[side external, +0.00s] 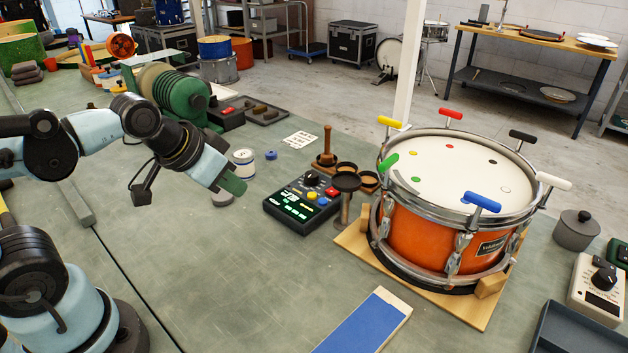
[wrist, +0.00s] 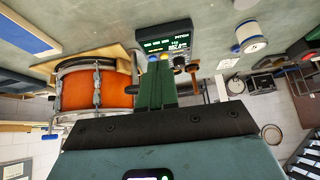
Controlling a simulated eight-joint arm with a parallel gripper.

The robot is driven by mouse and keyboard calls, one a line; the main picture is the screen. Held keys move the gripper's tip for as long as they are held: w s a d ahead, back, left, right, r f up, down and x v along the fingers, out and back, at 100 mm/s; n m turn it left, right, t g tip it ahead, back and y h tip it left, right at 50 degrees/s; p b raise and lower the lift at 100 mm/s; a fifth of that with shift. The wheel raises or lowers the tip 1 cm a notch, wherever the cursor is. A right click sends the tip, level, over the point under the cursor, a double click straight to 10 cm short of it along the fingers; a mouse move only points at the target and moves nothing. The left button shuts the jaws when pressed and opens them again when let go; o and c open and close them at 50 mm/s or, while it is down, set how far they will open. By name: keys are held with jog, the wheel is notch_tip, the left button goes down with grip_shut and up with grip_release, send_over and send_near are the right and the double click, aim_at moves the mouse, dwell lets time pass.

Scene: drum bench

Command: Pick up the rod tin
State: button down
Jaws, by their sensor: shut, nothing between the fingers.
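A small white tin with blue bands (side external: 244,163), which I take for the rod tin, stands on the green-grey bench; its label is too small to read. It also shows upright-side-down in the wrist view (wrist: 250,36), at the upper right. My gripper (side external: 233,187) hangs above the bench, just in front of the tin in the side view, apart from it as far as I can tell. In the wrist view its green fingers (wrist: 157,82) are together with nothing between them.
A control box (side external: 303,203) with lit displays stands right of my gripper. Beyond it are a wooden stand with dark cups (side external: 346,182) and an orange drum (side external: 440,236) on a wooden board. A blue cap (side external: 271,155) lies beside the tin. The bench front is mostly clear.

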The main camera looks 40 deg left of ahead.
jog(key=shift+s+f, duration=0.15)
jog(key=shift+f, duration=0.05)
jog(key=c, duration=1.8)
grip_release()
jog(key=o, duration=1.5)
jog(key=shift+o, duration=0.2)
jog(key=shift+a+n, duration=0.1)
jog(key=shift+n, duration=0.2)
